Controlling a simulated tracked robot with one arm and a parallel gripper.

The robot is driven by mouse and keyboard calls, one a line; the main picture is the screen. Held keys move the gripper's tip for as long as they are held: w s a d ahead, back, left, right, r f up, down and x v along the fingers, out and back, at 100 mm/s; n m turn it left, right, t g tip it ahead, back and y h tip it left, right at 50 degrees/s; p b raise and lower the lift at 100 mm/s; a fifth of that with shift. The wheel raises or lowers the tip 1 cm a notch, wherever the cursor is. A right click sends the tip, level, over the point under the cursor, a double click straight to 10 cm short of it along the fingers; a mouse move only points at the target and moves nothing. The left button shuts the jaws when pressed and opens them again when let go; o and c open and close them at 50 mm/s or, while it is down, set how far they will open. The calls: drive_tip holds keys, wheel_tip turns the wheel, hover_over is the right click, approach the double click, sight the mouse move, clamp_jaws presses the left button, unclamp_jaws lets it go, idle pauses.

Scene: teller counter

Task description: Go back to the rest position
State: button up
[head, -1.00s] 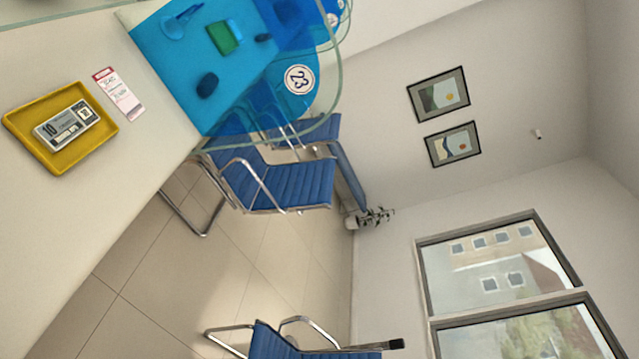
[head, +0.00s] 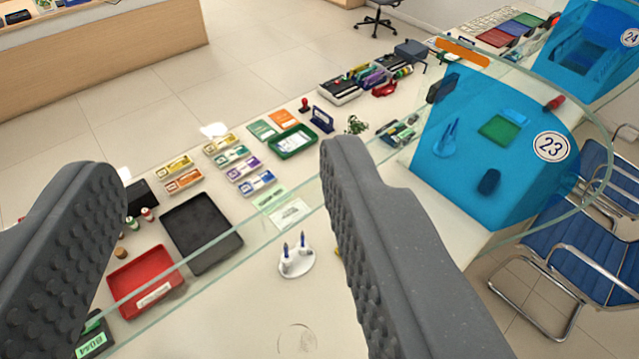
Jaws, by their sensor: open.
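My gripper (head: 228,195) shows large in the foreground of the head view, its two dark grey ridged fingers spread wide apart. It is open and nothing is between the fingers. It is above the teller counter (head: 215,320), with a pen stand (head: 296,257) holding two blue pens seen between the fingers. The right finger hides part of the counter and most of a yellow thing behind it.
A glass screen (head: 290,208) crosses the counter. Beyond it are a black tray (head: 201,232), a red tray (head: 145,283), a green tray (head: 292,142) and several banknote bundles (head: 229,155). A blue panel marked 23 (head: 480,150) and blue chairs (head: 585,250) are at right.

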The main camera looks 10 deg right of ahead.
wheel_tip(320, 180, down, 14)
drive_tip(key=b, duration=1.3)
drive_tip(key=shift+b, duration=0.35)
drive_tip(key=shift+r, duration=0.15)
drive_tip(key=shift+c, duration=0.3)
drive_tip(key=shift+c, duration=1.3)
drive_tip(key=shift+w+d, duration=0.1)
